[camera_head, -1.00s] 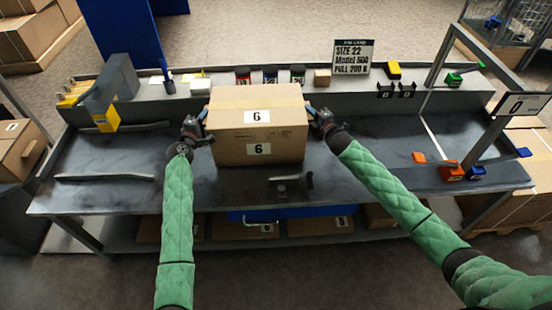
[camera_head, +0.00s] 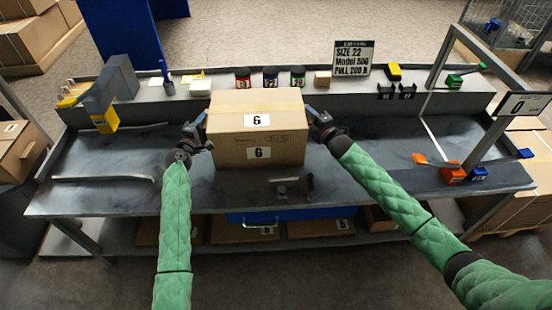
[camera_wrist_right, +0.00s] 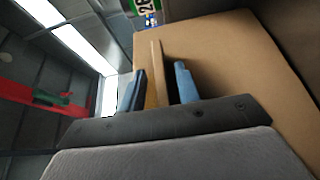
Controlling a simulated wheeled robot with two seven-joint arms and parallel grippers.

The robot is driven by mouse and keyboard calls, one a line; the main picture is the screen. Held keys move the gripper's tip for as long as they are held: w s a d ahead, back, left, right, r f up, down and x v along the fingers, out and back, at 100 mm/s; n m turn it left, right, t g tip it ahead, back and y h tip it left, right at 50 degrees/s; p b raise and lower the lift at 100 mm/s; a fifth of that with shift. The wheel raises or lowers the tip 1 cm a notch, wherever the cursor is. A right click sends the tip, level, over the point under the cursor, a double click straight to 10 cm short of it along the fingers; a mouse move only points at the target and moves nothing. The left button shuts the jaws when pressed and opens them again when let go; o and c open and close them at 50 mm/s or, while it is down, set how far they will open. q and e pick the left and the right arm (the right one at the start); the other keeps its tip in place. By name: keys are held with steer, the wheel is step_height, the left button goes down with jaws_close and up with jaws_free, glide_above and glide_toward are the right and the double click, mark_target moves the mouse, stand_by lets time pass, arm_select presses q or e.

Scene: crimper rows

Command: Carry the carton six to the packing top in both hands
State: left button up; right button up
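Carton six (camera_head: 230,155) is a brown box with two white "6" labels, upright at the middle of the grey bench (camera_head: 110,185). I cannot tell whether its underside touches the bench. My left gripper (camera_head: 203,121) is at the carton's left side; its fingers are too small to read. My right gripper (camera_head: 314,114) is at its right side. In the right wrist view, two blue fingers of the right gripper (camera_wrist_right: 160,84) stand apart, one each side of a thin upright cardboard strip on the carton (camera_wrist_right: 225,65). A gap shows beside the strip.
A dark tool (camera_head: 292,186) lies in front of the carton. A yellow-and-grey device (camera_head: 108,105) is at left.

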arm_select(q)
steer(key=v, duration=1)
steer(key=shift+s+a, duration=0.15)
steer(key=shift+s, duration=0.1)
arm_select(e)
steer(key=v, duration=1.2)
steer(key=shift+d, duration=0.1)
arm_select(q)
steer(key=shift+s, duration=0.1)
